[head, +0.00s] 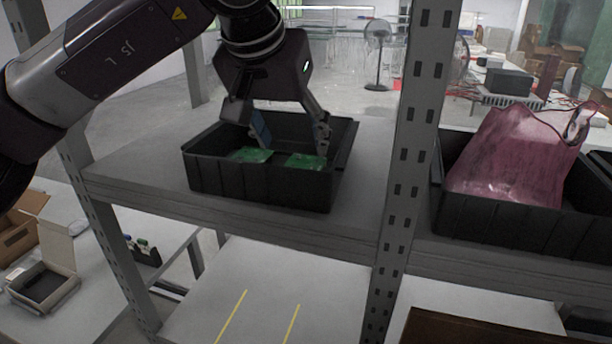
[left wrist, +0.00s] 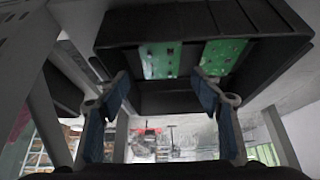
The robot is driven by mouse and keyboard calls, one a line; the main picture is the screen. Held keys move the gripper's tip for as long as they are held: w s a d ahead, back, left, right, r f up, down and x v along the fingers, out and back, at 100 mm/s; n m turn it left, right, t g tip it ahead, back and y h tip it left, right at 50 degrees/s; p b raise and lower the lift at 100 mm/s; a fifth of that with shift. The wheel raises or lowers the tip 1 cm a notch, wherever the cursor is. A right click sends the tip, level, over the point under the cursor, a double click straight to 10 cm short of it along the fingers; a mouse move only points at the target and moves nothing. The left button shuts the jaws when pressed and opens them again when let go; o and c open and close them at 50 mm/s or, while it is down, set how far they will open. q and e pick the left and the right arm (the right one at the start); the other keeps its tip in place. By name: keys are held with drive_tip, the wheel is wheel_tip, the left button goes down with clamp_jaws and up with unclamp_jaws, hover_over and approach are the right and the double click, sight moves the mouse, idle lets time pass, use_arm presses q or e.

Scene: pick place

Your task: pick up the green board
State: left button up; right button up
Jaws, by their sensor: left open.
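Two green boards lie in a black bin on the grey shelf, a left one (head: 250,155) and a right one (head: 306,161) in the head view. In the left wrist view the boards show as green panels, one at the left (left wrist: 160,60) and one at the right (left wrist: 221,56). The black bin (head: 262,187) has a front wall that hides the boards' lower edges. My left gripper (head: 292,138) is over the bin, fingers spread and pointing down, with nothing between them. In the left wrist view the open fingers (left wrist: 166,102) show in front of the bin. My right gripper is not seen.
A grey perforated post (head: 411,140) stands just right of the bin. Beyond it, another black bin (head: 500,222) holds a crumpled pink translucent bag (head: 515,155). The shelf surface (head: 140,172) left of the first bin is clear.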

sight(300, 162)
use_arm(q)
drive_tip(key=shift+p+x, duration=0.3)
drive_tip(key=shift+x, duration=0.75)
drive_tip(key=shift+w+d+f+p, duration=0.15)
drive_tip(key=shift+w+f+p, duration=0.25)
drive_tip(key=shift+f+p, duration=0.1)
drive_tip(key=p+x, duration=0.2)
drive_tip(key=x, duration=0.2)
drive_tip(key=shift+w, duration=0.2)
drive_tip(key=shift+w+f, duration=0.2)
drive_tip(key=shift+f, duration=0.25)
drive_tip(key=shift+s, duration=0.1)
drive_tip(key=shift+c, duration=0.4)
drive_tip(key=c, duration=0.6)
